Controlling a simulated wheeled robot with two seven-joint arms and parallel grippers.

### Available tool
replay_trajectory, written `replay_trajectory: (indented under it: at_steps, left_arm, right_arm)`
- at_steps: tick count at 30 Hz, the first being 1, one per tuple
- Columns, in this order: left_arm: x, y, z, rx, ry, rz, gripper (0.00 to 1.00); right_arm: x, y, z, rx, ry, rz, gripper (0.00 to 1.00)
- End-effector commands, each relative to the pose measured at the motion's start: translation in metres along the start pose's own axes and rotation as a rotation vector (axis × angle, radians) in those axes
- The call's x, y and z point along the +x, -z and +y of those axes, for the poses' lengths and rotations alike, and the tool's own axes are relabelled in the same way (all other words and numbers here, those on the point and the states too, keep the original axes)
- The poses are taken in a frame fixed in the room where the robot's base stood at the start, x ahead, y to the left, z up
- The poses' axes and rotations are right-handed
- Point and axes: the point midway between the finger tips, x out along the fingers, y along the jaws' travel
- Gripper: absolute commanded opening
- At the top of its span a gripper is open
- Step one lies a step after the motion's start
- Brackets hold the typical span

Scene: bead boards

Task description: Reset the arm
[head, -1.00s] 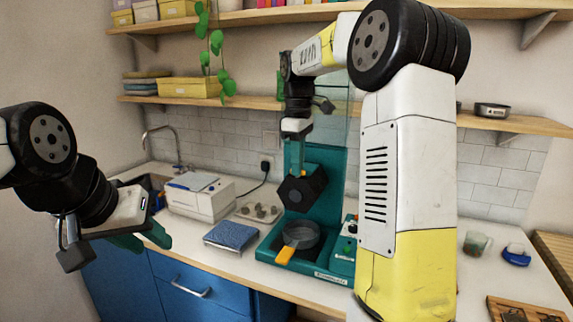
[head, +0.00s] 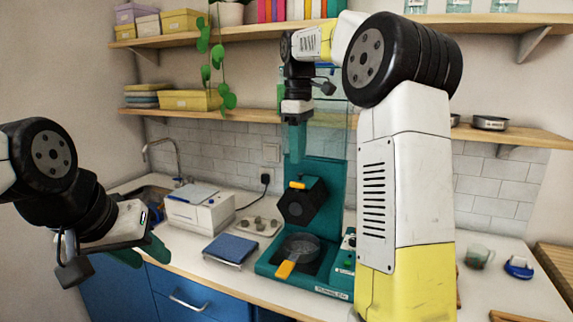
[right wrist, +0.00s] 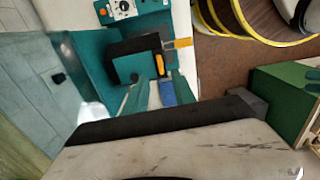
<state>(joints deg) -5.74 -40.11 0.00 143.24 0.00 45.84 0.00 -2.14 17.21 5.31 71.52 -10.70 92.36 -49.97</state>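My right gripper (head: 297,148) hangs fingers-down in front of the tall back of the teal machine (head: 325,172). It is above the machine's black hexagonal head (head: 302,203), apart from it. In the right wrist view its two teal fingers (right wrist: 158,88) stand apart with nothing held between them. My left gripper (head: 142,252) is at the left, over the counter's front edge by the blue drawers. Its teal fingers are spread and it looks empty. A round dark pan with an orange handle (head: 285,270) sits on the machine's base.
A white box-shaped appliance (head: 199,208), a blue pad (head: 231,248) and a tray of small cups (head: 257,225) stand left of the machine. A cup (head: 478,253) and a blue tape dispenser (head: 519,267) stand at right. Shelves (head: 230,108) run above the counter.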

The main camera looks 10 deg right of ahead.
Motion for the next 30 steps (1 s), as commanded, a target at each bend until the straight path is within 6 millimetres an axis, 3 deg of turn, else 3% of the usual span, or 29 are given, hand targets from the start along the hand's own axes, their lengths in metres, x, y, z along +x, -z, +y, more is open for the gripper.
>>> replay_trajectory:
  at_steps: [11,16,23,30]
  left_arm:
    - [0.000,0.000,0.000,0.000,0.000,0.000,0.36]
    - [0.000,0.000,0.000,0.000,0.000,0.000,0.36]
    - [0.000,0.000,0.000,0.000,0.000,0.000,0.36]
    - [0.000,0.000,0.000,0.000,0.000,0.000,0.36]
  right_arm:
    - [-0.005,0.000,0.000,0.000,0.000,0.000,0.32]
    - [-0.010,-0.009,-0.017,0.055,-0.026,0.030,0.32]
    - [-0.008,-0.045,-0.082,0.305,-0.107,0.177,0.32]
    - [0.029,-0.085,-0.159,0.614,-0.138,0.382,0.32]
